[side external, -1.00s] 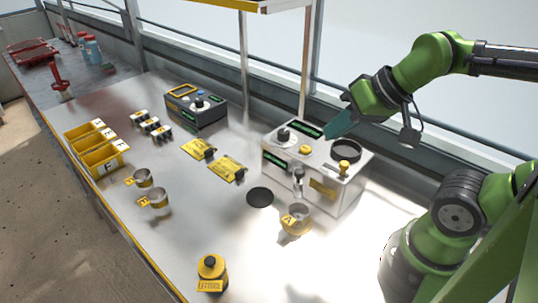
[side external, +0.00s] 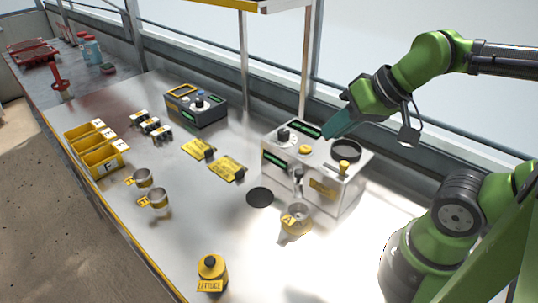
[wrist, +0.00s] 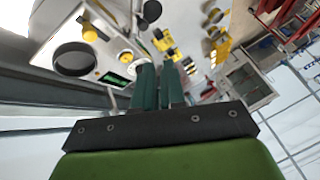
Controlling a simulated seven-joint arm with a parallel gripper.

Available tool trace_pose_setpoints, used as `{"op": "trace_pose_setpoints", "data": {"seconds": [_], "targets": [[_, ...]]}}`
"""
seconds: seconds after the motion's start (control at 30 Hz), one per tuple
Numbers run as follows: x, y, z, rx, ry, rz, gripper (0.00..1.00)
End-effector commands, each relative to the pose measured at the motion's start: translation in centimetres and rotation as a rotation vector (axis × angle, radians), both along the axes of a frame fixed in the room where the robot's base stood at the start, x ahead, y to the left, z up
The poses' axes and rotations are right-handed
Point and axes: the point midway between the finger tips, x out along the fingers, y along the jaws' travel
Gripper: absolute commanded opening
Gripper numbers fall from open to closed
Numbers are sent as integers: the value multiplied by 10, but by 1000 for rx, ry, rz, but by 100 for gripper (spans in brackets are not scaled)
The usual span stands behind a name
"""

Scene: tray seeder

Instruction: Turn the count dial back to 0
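The white seeder machine (side external: 345,190) stands right of centre on the bench. A black dial knob (side external: 284,134) with a pale scale is on its top, at the left end next to a green display (side external: 306,129). I cannot read the dial's setting. My gripper (side external: 335,129) is above the back of the machine, right of the dial and apart from it. The wrist view shows its two teal fingers (wrist: 158,68) close together with nothing seen between them. The display also shows there (wrist: 113,78), left of the fingers.
The machine top carries a yellow button (side external: 305,149), a black-rimmed hopper (side external: 346,151) and a yellow knob (side external: 344,167). A grey box with another dial (side external: 197,104) stands at the back left. Cup A (side external: 296,219) is in front of the machine.

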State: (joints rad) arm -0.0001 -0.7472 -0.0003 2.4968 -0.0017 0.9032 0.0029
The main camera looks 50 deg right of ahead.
Motion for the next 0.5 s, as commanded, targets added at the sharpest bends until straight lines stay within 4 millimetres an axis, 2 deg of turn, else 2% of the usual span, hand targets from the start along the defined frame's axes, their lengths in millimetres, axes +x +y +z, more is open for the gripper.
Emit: {"op": "trace_pose_setpoints", "data": {"seconds": [0.03,0.17,0.3,0.5], "targets": [[3,0,3,7,8,-8,18],[19,-5,17,57,90,-83,38],[55,-18,38,137,251,-266,59],[115,-45,55,207,475,-626,59]]}}
